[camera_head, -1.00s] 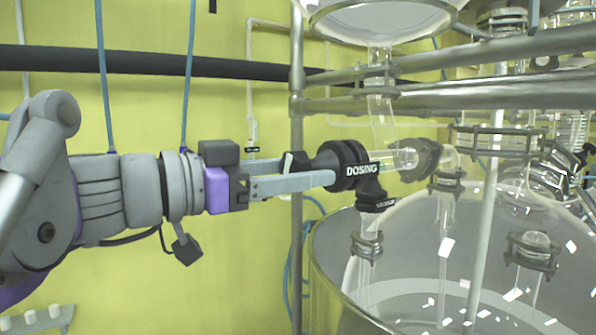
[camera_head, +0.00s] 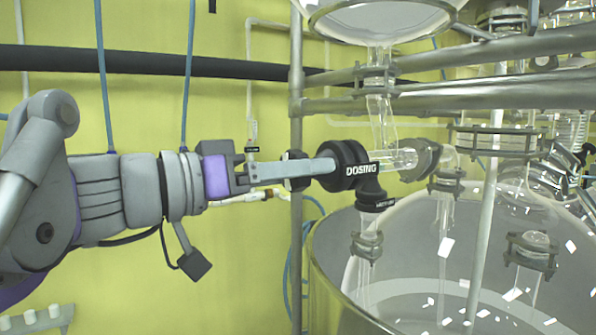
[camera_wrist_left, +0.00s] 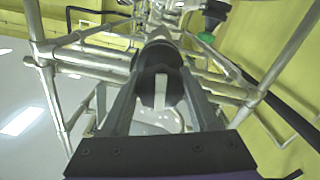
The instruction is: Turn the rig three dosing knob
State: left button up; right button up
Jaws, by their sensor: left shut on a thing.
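The black dosing knob (camera_head: 293,182) sits at the left end of the black valve body labelled DOSING (camera_head: 345,178), which joins a horizontal glass tube. My left gripper (camera_head: 318,167) reaches in from the left with its fingers on the knob. One finger overlaps the other in the head view and covers part of the knob. In the left wrist view the dark round knob with a pale bar (camera_wrist_left: 161,90) lies between both fingers, which are shut on it. My right gripper is not in view.
A large glass vessel (camera_head: 325,262) stands below and right of the valve. Metal rails (camera_head: 450,100) and an upright post (camera_head: 297,110) frame the rig closely. A thin white pipe with a small valve (camera_head: 252,135) runs on the yellow wall behind my gripper.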

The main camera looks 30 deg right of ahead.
pick_arm(q)
jog(key=n, duration=0.4)
jog(key=shift+n, duration=0.4)
jog(key=n, duration=0.9)
jog(key=shift+r, duration=0.1)
jog(key=n, duration=0.3)
jog(key=shift+n, duration=0.3)
jog(key=n, duration=0.4)
jog(key=shift+n, duration=0.3)
jog(key=n, duration=0.9)
jog(key=shift+n, duration=1.7)
